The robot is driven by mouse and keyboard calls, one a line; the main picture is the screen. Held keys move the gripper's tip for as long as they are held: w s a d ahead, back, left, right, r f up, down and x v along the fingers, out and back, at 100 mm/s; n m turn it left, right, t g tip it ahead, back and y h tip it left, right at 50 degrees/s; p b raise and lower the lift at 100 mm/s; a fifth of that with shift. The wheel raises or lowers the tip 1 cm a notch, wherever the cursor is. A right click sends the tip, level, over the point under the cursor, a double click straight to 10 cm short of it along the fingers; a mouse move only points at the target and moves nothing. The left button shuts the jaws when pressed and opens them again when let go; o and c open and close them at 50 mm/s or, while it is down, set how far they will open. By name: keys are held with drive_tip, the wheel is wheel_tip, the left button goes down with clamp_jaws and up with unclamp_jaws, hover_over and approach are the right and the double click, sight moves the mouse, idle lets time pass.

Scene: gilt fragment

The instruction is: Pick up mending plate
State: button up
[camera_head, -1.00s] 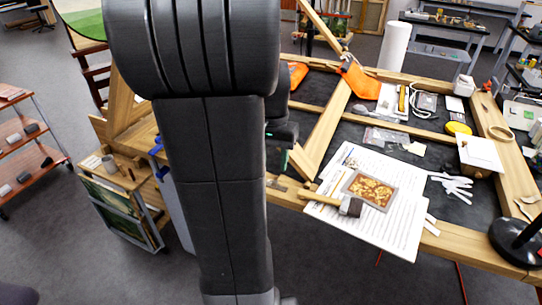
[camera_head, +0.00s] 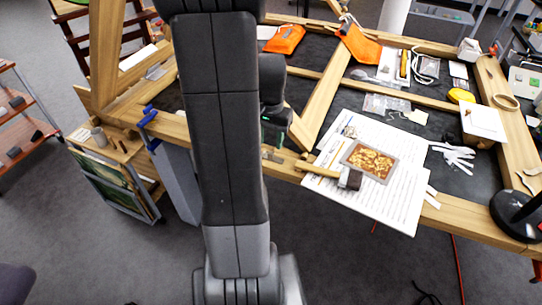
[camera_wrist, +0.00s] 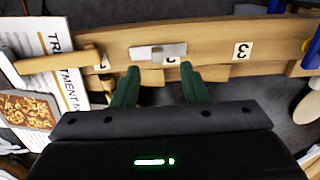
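The mending plate (camera_wrist: 158,51) is a small flat grey metal piece lying on the wooden beam. It also shows in the head view (camera_head: 271,156) on the front rail of the frame, left of the hammer. My gripper (camera_wrist: 160,86) has two green fingers spread apart with nothing between them. In the wrist view the plate lies ahead of the fingertips, in line with the gap between them, and apart from them. In the head view my gripper (camera_head: 274,136) is partly hidden by my arm and hangs near the front rail, close to the plate.
A wooden-handled hammer (camera_head: 349,178) lies on paper sheets (camera_head: 395,205) just right of the plate, beside a framed gilt fragment (camera_head: 369,162). Numbered labels (camera_wrist: 241,50) mark the beam. A blue clamp (camera_head: 148,116) grips the rail at left. Orange cloths (camera_head: 358,44) lie farther back.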

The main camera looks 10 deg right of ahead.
sight(271, 153)
drive_tip(key=shift+s+d+f, duration=0.1)
drive_tip(key=shift+f, duration=2.05)
clamp_jaws()
